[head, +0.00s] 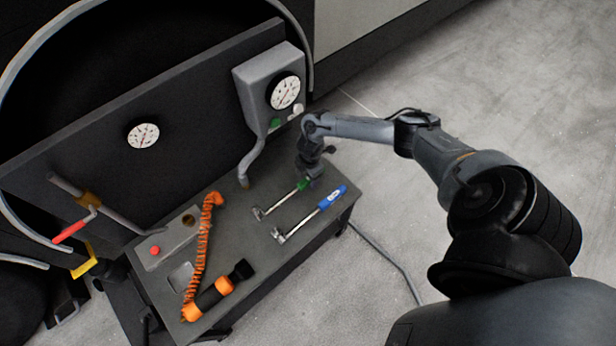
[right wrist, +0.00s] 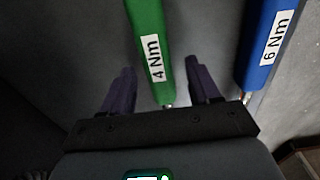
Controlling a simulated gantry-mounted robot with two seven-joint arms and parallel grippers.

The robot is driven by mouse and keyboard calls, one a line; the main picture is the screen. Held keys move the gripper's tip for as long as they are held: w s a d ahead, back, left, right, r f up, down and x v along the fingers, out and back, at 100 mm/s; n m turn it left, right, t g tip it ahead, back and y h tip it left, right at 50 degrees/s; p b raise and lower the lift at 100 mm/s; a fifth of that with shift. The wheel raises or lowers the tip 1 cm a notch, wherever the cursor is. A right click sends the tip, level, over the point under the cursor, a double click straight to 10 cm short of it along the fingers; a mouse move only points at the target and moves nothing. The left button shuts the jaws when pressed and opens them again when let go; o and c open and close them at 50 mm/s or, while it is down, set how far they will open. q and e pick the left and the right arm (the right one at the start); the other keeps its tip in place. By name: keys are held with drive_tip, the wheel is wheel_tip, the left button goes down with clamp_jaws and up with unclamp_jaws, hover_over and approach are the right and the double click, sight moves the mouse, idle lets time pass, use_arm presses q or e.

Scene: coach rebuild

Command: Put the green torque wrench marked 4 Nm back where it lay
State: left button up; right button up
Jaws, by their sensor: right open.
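The green torque wrench (head: 303,184), marked 4 Nm in the right wrist view (right wrist: 147,28), appears to lie on the grey bench top (head: 235,235). Its metal head points left in the head view. My right gripper (head: 311,172) is over the handle end and hides part of it. In the right wrist view my right gripper (right wrist: 159,68) is open, with one finger on each side of the green handle and a visible gap to both. I cannot tell its exact height above the bench. My left gripper is not in view.
A blue torque wrench (head: 333,196), marked 6 Nm (right wrist: 272,40), lies parallel just to the right. An orange coiled hose (head: 203,245) and an orange-black torch-like tool (head: 215,293) lie left. A grey gauge box (head: 262,88) and pipe (head: 250,165) stand behind.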

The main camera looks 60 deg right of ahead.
drive_tip(key=shift+r, duration=0.5)
wheel_tip(320, 180, up, 10)
drive_tip(key=p, duration=0.5)
drive_tip(key=w+a+f+n+t, duration=0.1)
drive_tip(key=w+a+f+t, duration=0.1)
drive_tip(key=a, duration=1.4)
drive_tip(key=s+a+r+m+t+y+p, duration=0.1)
drive_tip(key=s+a+r+m+t, duration=0.1)
drive_tip(key=a+r, duration=0.35)
drive_tip(key=s+a+r+m+t+p, duration=0.1)
drive_tip(key=a+r+m, duration=0.1)
drive_tip(key=a, duration=0.6)
drive_tip(key=s+d+r+m+g+h+p, duration=0.1)
drive_tip(key=s+d+r+m+g+p, duration=0.2)
drive_tip(key=s+r+m, duration=0.8)
wheel_tip(320, 180, up, 38)
drive_tip(key=s+n+t+p, duration=0.1)
drive_tip(key=n+p, duration=0.1)
drive_tip(key=p, duration=3.4)
drive_tip(key=shift+d+f, duration=0.15)
drive_tip(key=shift+d, duration=0.1)
